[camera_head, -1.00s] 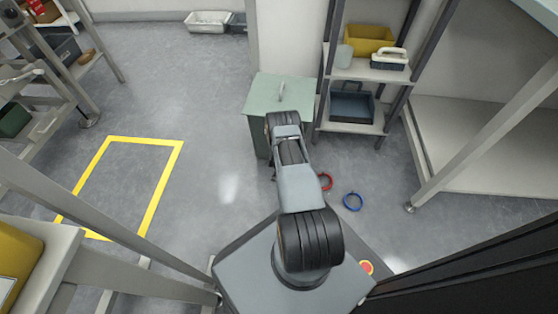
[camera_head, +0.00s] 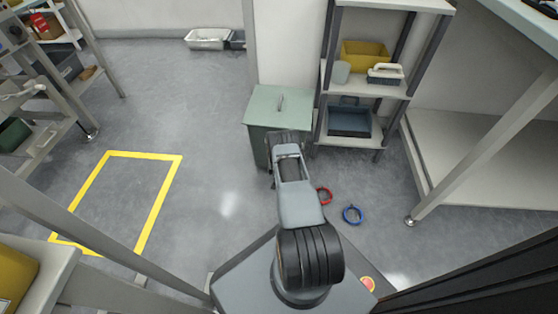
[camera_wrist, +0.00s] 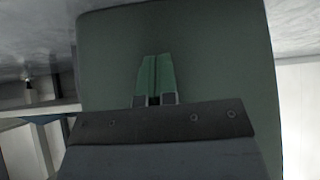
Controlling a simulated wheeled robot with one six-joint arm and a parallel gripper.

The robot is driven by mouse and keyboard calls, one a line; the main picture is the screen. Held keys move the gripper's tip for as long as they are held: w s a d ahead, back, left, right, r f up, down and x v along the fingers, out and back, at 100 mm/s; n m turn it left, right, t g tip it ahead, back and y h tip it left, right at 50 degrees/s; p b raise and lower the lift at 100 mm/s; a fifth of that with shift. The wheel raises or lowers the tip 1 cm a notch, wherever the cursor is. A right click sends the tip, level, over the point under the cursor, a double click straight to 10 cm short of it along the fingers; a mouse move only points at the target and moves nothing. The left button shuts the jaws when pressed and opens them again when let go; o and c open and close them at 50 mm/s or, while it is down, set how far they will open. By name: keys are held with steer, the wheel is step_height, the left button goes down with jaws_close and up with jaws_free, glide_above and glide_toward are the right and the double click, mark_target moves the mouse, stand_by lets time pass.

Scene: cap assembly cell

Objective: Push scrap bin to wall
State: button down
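My gripper (camera_wrist: 157,60) shows two green fingers side by side with almost no gap, in front of that side. Whether they touch it I cannot tell. In the head view my arm reaches to the bin's near side and hides the gripper. The white wall (camera_head: 290,45) is behind the bin.
A shelf rack (camera_head: 345,100) with bins stands just right of the scrap bin. A yellow floor outline (camera_head: 170,185) encloses bare floor at left. A bench leg (camera_head: 480,150) stands at right.

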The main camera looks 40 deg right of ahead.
steer(key=shift+w+d, duration=1.75)
steer(key=shift+w, duration=0.25)
